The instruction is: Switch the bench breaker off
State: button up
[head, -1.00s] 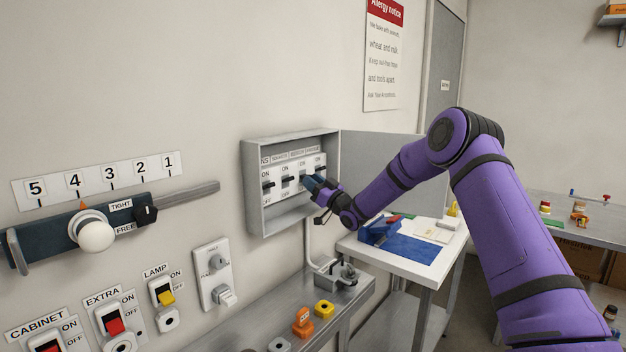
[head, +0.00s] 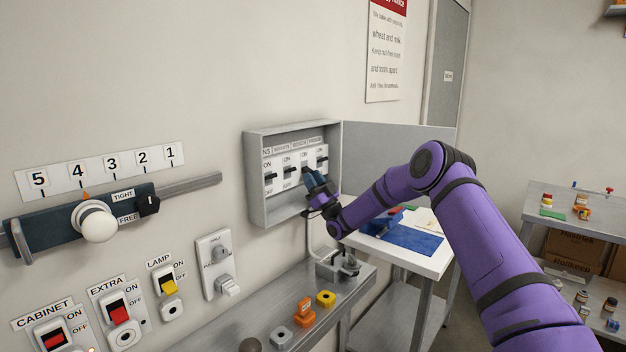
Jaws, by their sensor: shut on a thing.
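The breaker box (head: 258,208) is an open grey box on the wall, its door (head: 395,145) swung to the right. Inside, a white panel holds a row of black breaker levers with ON above and OFF below. The left lever (head: 270,176), the second lever (head: 288,171) and the right lever (head: 322,160) show. The small name labels above are too small to read surely. My gripper (head: 307,173) is at the third breaker from the left, shut on its lever, with the hand sloping down to the right. The fingers mostly hide that lever and its position.
A steel shelf (head: 260,322) below carries a grey fixture (head: 338,267) and small coloured blocks. A white table (head: 425,262) stands right of the box. Left on the wall are a slider (head: 98,222) and several switches, including the lamp switch (head: 166,282).

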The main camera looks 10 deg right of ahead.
jog(key=o, duration=0.9)
jog(key=shift+f, duration=0.1)
jog(key=v, duration=1)
jog(key=shift+s+d+f, duration=0.15)
jog(key=shift+s+f, duration=0.1)
jog(key=shift+f, duration=0.05)
jog(key=shift+r, duration=0.1)
